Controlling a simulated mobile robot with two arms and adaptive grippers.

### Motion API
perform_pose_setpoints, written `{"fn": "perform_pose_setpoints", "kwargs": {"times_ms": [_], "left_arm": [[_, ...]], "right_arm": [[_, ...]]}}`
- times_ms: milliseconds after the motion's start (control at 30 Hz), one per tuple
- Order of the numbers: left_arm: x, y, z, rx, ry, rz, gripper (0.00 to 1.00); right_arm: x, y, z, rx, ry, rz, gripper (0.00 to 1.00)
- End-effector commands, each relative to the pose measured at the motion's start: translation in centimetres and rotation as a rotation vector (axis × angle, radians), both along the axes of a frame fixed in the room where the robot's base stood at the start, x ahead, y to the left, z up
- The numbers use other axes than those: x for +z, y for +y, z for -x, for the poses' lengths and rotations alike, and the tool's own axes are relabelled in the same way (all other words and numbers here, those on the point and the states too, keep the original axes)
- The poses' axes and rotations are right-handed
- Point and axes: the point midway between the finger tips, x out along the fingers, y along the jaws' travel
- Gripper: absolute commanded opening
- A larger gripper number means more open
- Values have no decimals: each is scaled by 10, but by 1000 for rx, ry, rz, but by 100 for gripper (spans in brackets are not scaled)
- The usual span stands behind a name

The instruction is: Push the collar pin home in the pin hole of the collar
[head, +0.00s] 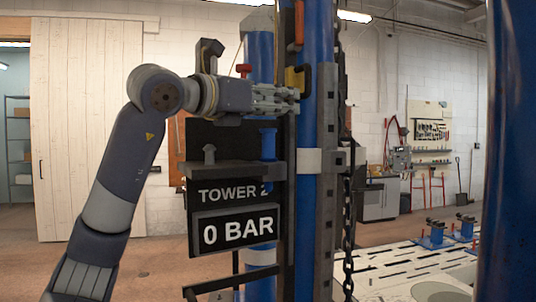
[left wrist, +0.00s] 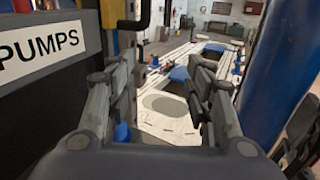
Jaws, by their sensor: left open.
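My left gripper (head: 286,98) reaches in from the left at the blue column, its tips beside the dark upright rail. In the left wrist view my left gripper (left wrist: 158,82) has its fingers apart and nothing between them. A yellow and black handle-like piece (head: 297,78) is just above the fingertips; I cannot tell if it is the collar pin. A pale grey band (head: 308,161) wraps the column below the gripper and may be the collar. No pin hole can be made out. My right gripper is not in view.
A black panel with a "0 BAR" sign (head: 238,230) hangs below the gripper. Above it is a shelf (head: 225,172) with a small grey peg (head: 209,154); a blue part (head: 268,158) is at its right. A chain (head: 348,220) hangs right of the column. Another blue column (head: 510,150) stands far right.

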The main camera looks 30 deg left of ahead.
Motion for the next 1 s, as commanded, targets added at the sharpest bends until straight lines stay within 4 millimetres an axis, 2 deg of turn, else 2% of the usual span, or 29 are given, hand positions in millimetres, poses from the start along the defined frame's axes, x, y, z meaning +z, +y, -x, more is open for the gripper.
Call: {"fn": "perform_pose_setpoints", "kwargs": {"times_ms": [33,100,233,367,700,800,1000], "left_arm": [[9,19,9,56,0,1,48],[15,39,17,117,8,4,48],[16,55,23,168,18,9,48],[-1,57,23,174,20,9,48],[-64,56,24,171,21,6,48],[-58,54,9,167,19,11,48],[-59,53,-5,166,18,10,48]], "right_arm": [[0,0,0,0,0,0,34],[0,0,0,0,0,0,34],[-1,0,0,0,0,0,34],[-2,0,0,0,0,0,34],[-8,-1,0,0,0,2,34],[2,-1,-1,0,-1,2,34],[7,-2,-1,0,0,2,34]]}}
